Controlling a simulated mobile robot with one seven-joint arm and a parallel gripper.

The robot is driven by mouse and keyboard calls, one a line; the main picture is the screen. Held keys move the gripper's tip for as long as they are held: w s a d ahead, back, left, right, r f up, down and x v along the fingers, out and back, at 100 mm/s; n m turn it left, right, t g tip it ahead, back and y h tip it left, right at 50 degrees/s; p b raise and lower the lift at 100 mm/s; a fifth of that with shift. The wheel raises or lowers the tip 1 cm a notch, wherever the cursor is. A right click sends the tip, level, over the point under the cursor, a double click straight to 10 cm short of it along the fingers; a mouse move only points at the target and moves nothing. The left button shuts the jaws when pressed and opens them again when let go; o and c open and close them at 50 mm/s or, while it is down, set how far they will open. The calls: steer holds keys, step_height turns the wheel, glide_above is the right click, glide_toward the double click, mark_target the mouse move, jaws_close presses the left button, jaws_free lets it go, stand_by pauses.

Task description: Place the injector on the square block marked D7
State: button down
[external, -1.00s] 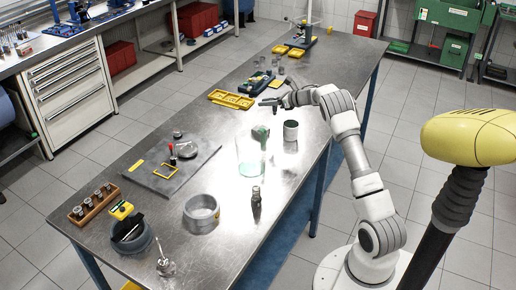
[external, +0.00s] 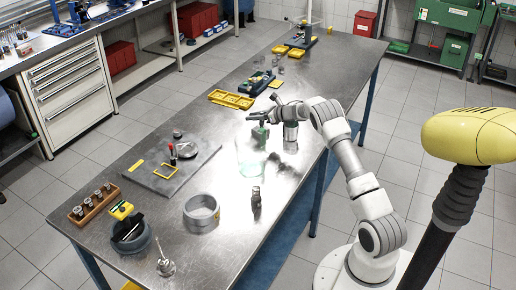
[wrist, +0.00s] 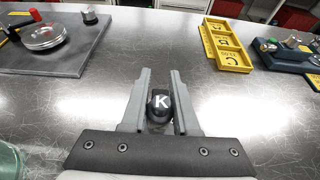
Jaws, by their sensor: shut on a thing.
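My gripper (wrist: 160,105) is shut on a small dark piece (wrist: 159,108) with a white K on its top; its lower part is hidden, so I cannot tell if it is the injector. In the external view my gripper (external: 254,117) is above the bench near the clear glass jar (external: 249,160), and the held piece is hard to make out. No D7 mark is readable in either view, so I cannot tell which thing is the square block.
A yellow lettered tray (wrist: 228,45) and a dark blue tray (wrist: 290,55) lie beyond my gripper to the right. A grey plate (wrist: 60,50) with a round metal part is at left. A metal ring (external: 201,213) and wooden rack (external: 94,203) stand nearer. Bare bench lies ahead.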

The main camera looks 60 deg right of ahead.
steer(key=shift+f, duration=0.15)
steer(key=c, duration=0.7)
jaws_free()
steer(key=shift+r, duration=0.3)
steer(key=v, duration=1.2)
steer(key=shift+b, duration=0.3)
